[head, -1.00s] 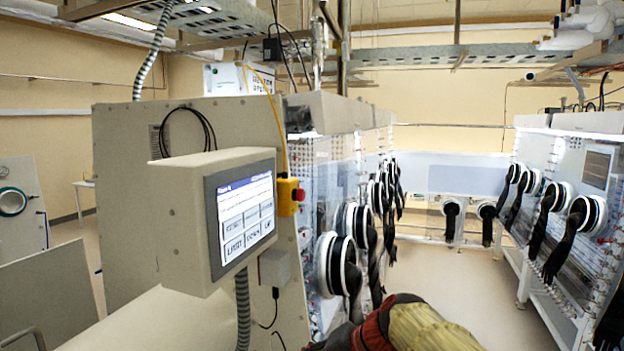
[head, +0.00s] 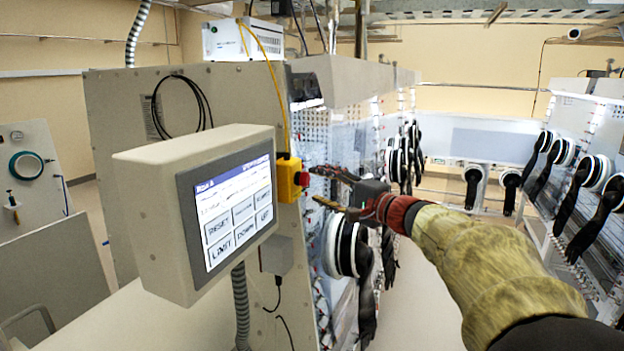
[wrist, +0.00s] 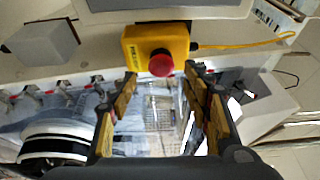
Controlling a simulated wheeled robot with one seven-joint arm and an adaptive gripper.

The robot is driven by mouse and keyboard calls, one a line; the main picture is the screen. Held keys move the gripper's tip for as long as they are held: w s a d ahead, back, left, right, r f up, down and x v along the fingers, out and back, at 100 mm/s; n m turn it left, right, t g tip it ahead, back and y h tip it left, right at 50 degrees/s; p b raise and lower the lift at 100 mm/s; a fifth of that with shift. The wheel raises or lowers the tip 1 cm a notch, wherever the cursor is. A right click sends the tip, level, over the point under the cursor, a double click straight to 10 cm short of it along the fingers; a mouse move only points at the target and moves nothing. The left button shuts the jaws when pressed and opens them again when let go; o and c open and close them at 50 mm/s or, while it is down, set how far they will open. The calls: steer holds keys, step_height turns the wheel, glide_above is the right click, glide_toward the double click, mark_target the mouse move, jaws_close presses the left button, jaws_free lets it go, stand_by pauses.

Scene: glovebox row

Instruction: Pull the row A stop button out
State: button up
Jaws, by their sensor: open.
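The row A stop button is a red mushroom knob (head: 302,179) on a yellow box (head: 287,180), fixed to the cabinet edge right of the touchscreen in the head view. In the wrist view the red knob (wrist: 161,63) faces me from the yellow box (wrist: 141,46), just beyond and between my fingertips. My gripper (head: 318,188) is open and empty, its fingers pointing left at the knob in the head view. In the wrist view the open fingers (wrist: 160,70) frame the knob from both sides. I cannot tell whether any finger touches it.
A touchscreen panel (head: 235,212) juts out left of the button. A glove port (head: 341,246) with black glove sits below my gripper. A yellow cable (head: 271,90) runs up from the box. A grey box (head: 277,255) is mounted below. The aisle floor (head: 420,300) is clear.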

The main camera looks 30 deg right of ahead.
mark_target(308, 181)
steer(key=x, duration=0.3)
steer(key=shift+a+r+p, duration=0.15)
steer(key=shift+a+p, duration=0.05)
steer(key=shift+p, duration=0.2)
steer(key=shift+w, duration=0.35)
steer(key=shift+s, duration=0.1)
steer(key=shift+c, duration=0.3)
steer(key=c, duration=1.1)
jaws_close()
